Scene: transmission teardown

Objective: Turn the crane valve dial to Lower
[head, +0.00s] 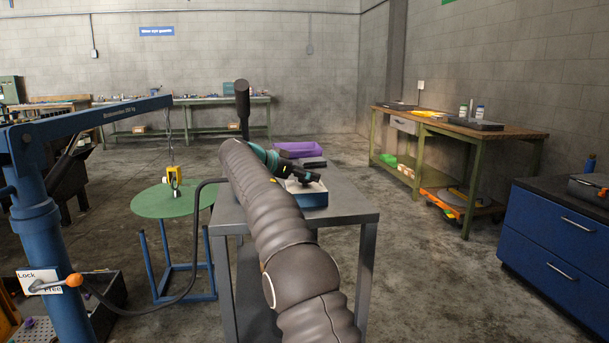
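The blue crane (36,215) stands at the left, its boom (110,112) reaching right with a yellow hook block (173,177) hanging from it. A white "Lock / Free" plate (40,278) with an orange-knobbed lever (74,281) is on its post. I cannot make out a dial marked Lower. My sleeved arm crosses the middle of the view. My gripper (306,178) appears as a small dark shape over the grey table, well to the right of the crane post. Its fingers are too small to tell open from shut.
The grey metal table (345,205) holds a blue box (310,196) and a purple bin (296,149). A green round table (165,203) stands under the hook. A black hose (194,235) runs beside my arm. Floor is clear at right before the blue cabinet (555,240).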

